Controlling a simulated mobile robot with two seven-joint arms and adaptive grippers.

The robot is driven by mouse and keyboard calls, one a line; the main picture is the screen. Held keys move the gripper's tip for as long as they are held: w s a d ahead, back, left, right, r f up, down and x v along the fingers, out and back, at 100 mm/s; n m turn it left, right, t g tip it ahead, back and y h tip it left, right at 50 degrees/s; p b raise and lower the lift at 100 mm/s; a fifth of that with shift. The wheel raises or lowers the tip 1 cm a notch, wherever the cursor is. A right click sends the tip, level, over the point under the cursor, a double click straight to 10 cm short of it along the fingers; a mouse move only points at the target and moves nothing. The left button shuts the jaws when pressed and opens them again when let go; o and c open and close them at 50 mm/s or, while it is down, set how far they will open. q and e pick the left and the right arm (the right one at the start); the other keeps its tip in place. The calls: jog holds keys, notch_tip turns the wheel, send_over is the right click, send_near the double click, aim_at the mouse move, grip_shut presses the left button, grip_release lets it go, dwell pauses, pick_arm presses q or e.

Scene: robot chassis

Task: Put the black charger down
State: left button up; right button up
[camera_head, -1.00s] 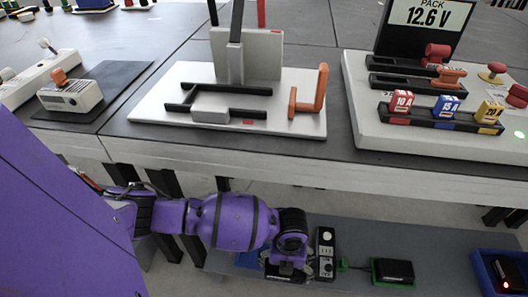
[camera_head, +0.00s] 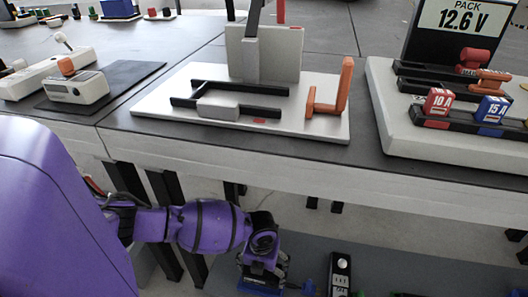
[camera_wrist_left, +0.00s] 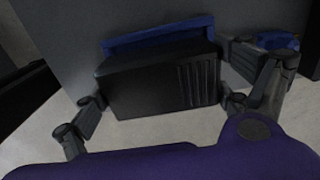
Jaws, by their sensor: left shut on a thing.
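The black charger (camera_wrist_left: 155,80) is a dark box with ribs on its right part, between the two fingers of my left gripper (camera_wrist_left: 160,98) in the left wrist view. The gripper is shut on it. A blue edge (camera_wrist_left: 160,37) shows right along the charger's far side; I cannot tell whether the charger rests in or on it. In the head view my left gripper (camera_head: 262,268) is low, over the grey lower shelf (camera_head: 385,265), with a blue edge (camera_head: 258,290) just under it. The charger is mostly hidden there. My right gripper is not in view.
A black strip with sockets (camera_head: 340,272) stands on the shelf to the right of the gripper. On the bench are a white fixture (camera_head: 155,108) with an orange handle (camera_head: 345,85) and a board marked 12.6 V (camera_head: 445,15).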

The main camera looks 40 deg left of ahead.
pick_arm(q)
notch_tip(320, 180, down, 3)
jog(key=shift+d+r+b, duration=0.1)
jog(key=shift+d+b, duration=0.05)
jog(key=shift+b, duration=0.25)
jog(key=shift+r, duration=0.1)
jog(key=o, duration=1.2)
jog(key=shift+f, duration=0.2)
